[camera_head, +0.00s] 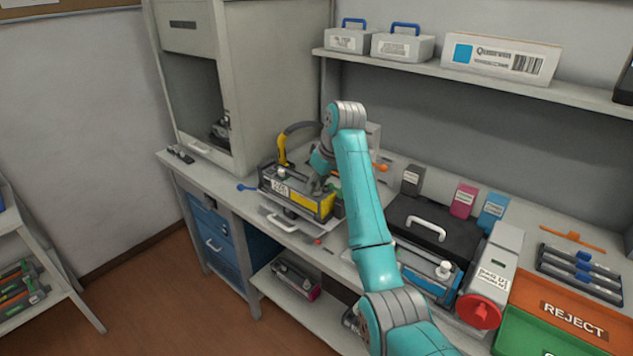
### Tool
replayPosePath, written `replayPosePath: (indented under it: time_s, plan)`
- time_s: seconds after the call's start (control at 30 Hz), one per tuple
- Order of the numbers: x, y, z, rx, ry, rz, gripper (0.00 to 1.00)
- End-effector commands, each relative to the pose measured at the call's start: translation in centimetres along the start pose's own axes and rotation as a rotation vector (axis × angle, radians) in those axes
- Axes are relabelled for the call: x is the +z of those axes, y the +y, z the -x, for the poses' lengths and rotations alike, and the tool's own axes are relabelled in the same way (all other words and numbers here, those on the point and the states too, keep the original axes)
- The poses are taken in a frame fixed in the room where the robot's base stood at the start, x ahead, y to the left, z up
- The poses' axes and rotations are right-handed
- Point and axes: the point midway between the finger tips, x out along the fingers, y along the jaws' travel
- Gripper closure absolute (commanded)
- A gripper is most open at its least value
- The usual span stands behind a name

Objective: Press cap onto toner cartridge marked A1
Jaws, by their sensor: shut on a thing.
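A dark toner cartridge with a yellow panel (312,201) lies in a holder on the workbench, left of centre. A white label (281,188) is on its front, too small to read surely, so I cannot confirm the mark A1. My gripper (318,187) points down at the top of this cartridge, near its middle. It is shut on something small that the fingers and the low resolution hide. I cannot make out a separate cap, or whether the held thing touches the cartridge.
A yellow-and-black curved handle (283,148) rises behind the cartridge. A black case (410,212), a cartridge with a blue stripe (430,277), a grey device with a red knob (480,311) and an orange REJECT tray (560,306) stand to the right. A tall cabinet (270,70) stands behind left.

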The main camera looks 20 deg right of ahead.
Motion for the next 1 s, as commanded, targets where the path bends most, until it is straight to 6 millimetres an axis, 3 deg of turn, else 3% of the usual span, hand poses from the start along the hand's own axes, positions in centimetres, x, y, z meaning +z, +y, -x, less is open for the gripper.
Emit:
replayPosePath:
  time_s: [0.83,0.87,0.9,0.97,1.0]
  plan:
    - [0.1,0.01,-0.26,0.0,0.0,0.0,0.86]
    - [0.1,0.01,-0.26,0.0,0.0,0.0,0.64]
    - [0.1,0.01,-0.26,0.0,0.0,0.0,0.54]
    - [0.1,0.01,-0.26,0.0,0.0,0.0,0.4]
    - [0.1,0.01,-0.26,0.0,0.0,0.0,0.4]
